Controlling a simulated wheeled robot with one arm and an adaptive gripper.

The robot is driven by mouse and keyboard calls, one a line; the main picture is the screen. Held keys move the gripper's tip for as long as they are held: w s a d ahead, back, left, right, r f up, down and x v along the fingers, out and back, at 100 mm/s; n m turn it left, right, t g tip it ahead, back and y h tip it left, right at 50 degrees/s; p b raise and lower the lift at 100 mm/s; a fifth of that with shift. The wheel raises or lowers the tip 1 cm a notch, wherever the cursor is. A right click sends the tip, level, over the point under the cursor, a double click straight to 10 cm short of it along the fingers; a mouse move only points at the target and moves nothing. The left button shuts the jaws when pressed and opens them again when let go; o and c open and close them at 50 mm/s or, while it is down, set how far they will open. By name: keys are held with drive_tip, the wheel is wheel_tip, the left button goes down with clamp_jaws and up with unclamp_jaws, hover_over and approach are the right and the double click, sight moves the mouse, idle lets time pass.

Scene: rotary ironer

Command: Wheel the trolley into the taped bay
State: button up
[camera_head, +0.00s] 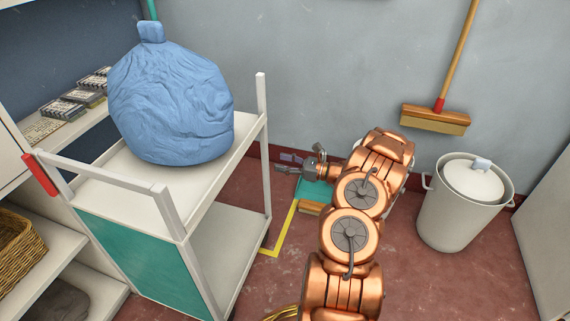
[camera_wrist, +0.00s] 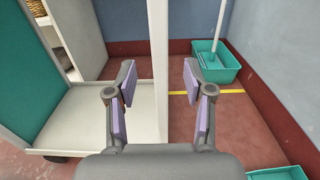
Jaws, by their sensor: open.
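The trolley (camera_head: 190,205) is white with a teal side panel, and a full blue bag (camera_head: 170,105) sits on its top shelf. Yellow floor tape (camera_head: 285,230) makes a corner beside the trolley's right side; a strip of the tape also shows in the wrist view (camera_wrist: 215,92). The rest of the bay outline is hidden. My gripper (camera_head: 285,163) is right of the trolley's back right post, pointing left. In the wrist view my open gripper (camera_wrist: 159,80) has a white trolley post (camera_wrist: 158,45) between its fingers in the picture; I see no contact.
A teal bucket (camera_wrist: 228,72) with a mop handle stands near the wall. Another teal container (camera_wrist: 278,173) is at lower right. A white lidded bin (camera_head: 465,205) stands right of my arm, below a hanging broom (camera_head: 437,118). Shelves (camera_head: 45,245) with a basket line the left.

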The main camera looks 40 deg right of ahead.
sight(268, 160)
drive_tip(key=b+x, duration=0.2)
drive_tip(key=x, duration=0.4)
drive_tip(key=shift+a+f, duration=0.1)
drive_tip(key=shift+a, duration=0.05)
drive_tip(key=shift+w+a, duration=0.25)
drive_tip(key=shift+w, duration=0.3)
clamp_jaws()
